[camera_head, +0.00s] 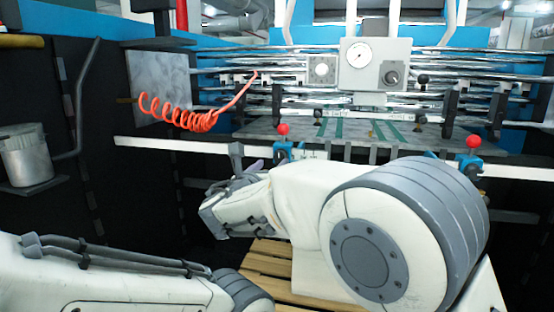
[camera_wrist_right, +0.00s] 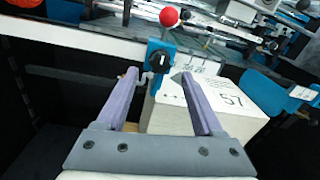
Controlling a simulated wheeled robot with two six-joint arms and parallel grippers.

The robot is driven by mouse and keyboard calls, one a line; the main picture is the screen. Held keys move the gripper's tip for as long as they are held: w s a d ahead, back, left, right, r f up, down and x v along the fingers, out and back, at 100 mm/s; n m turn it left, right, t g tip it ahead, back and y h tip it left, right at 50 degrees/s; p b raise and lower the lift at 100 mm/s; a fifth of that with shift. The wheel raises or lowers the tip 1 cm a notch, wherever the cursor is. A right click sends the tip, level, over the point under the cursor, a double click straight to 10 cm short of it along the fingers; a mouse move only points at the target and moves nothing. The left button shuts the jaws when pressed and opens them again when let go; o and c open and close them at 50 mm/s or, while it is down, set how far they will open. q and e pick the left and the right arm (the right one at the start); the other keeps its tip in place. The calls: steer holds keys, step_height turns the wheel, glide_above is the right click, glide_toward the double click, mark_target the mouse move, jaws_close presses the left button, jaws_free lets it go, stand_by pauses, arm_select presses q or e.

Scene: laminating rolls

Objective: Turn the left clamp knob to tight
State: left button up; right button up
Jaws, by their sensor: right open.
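The left clamp is a blue bracket (camera_head: 284,153) with a red ball (camera_head: 283,129) on top, on the white front rail. In the right wrist view its black knob (camera_wrist_right: 161,58) sits on the blue bracket (camera_wrist_right: 158,82), below the red ball (camera_wrist_right: 169,16). My right gripper (camera_wrist_right: 160,77) is open, its two grey-purple fingers pointing at the clamp, one either side of the knob's line. I cannot tell whether they touch it. In the head view my right gripper (camera_head: 250,170) is partly hidden by its own wrist. My left gripper is out of view.
A second clamp with a red ball (camera_head: 473,141) stands farther right on the rail (camera_head: 170,147). A white block marked 57 (camera_wrist_right: 225,103) is close beside the right finger. A coiled orange hose (camera_head: 190,118) hangs at left. A wooden pallet (camera_head: 275,262) lies below.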

mark_target(279, 158)
steer(key=x, duration=0.5)
steer(key=shift+p, duration=0.3)
jaws_close()
